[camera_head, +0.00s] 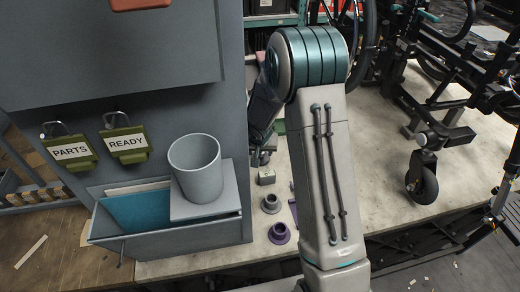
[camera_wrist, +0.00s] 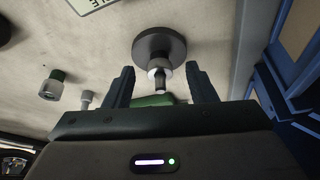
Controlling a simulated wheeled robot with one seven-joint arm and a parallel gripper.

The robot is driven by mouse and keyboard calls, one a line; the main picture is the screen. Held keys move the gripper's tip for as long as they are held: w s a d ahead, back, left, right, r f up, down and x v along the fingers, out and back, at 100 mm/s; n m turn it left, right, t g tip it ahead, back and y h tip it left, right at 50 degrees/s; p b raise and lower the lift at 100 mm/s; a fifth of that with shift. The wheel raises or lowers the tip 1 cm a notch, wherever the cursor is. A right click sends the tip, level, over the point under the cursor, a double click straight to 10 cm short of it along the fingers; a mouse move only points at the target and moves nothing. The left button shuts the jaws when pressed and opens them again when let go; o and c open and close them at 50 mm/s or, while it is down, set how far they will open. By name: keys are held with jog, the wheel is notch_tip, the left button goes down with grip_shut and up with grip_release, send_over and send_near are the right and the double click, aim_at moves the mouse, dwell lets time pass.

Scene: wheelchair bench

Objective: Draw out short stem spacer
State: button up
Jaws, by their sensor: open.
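In the wrist view a dark round flange with a pale collar and a short dark stem, likely the short stem spacer (camera_wrist: 160,46), shows just ahead of my gripper (camera_wrist: 162,72). My two dark fingers are apart, one on each side of the stem, with gaps visible on both sides. A green piece (camera_wrist: 152,100) shows low between the fingers, partly hidden by my gripper body. In the head view my arm hides most of the work spot, and I cannot make out the spacer there.
Two small stemmed parts, one green-ended (camera_wrist: 52,85) and one pale (camera_wrist: 87,98), are at left. A grey ring piece (camera_head: 270,203) and a purple flanged piece (camera_head: 279,233) stand on the bench (camera_head: 390,125). A grey cup (camera_head: 195,168) and a wheelchair (camera_head: 425,150) flank my arm.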

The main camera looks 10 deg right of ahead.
aim_at(260, 155)
jog(key=c, duration=1.1)
jog(key=shift+o, duration=0.2)
jog(key=shift+r+p, duration=1.9)
jog(key=shift+r, duration=0.9)
